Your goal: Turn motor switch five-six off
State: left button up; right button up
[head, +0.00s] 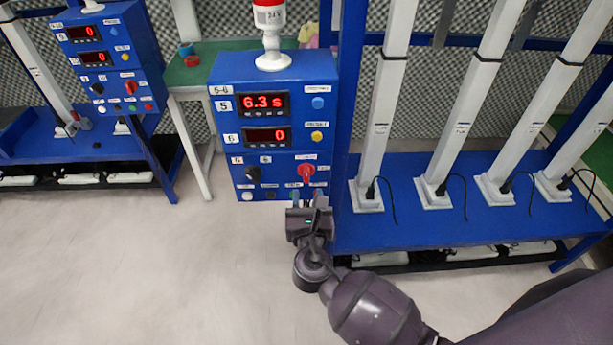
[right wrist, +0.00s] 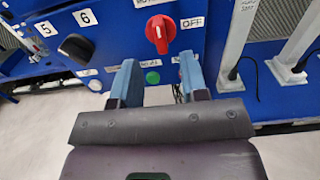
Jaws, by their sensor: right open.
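The blue control box (head: 262,125) labelled 5-6 stands at centre in the head view, its upper display reading 6.3 s and its lower one 0. Its red rotary switch (head: 306,172) is on the lower right of the front. In the right wrist view the red switch (right wrist: 160,34) has its handle roughly upright, with an OFF label (right wrist: 192,22) to its right. My right gripper (head: 309,202) is open and empty just below the red switch, not around it. In the wrist view its fingers (right wrist: 159,72) stand either side of a green button (right wrist: 152,77). My left gripper is not in view.
A black knob (right wrist: 76,49) sits left of the red switch. A red-capped beacon (head: 270,25) tops the box. A similar blue box (head: 112,60) stands far left. Grey columns (head: 383,110) rise from a blue bench (head: 400,228) at right. The floor at left front is clear.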

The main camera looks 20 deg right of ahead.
aim_at(307, 177)
jog(key=x, duration=0.6)
jog(key=shift+w+d, duration=0.1)
jog(key=shift+w, duration=0.15)
grip_shut()
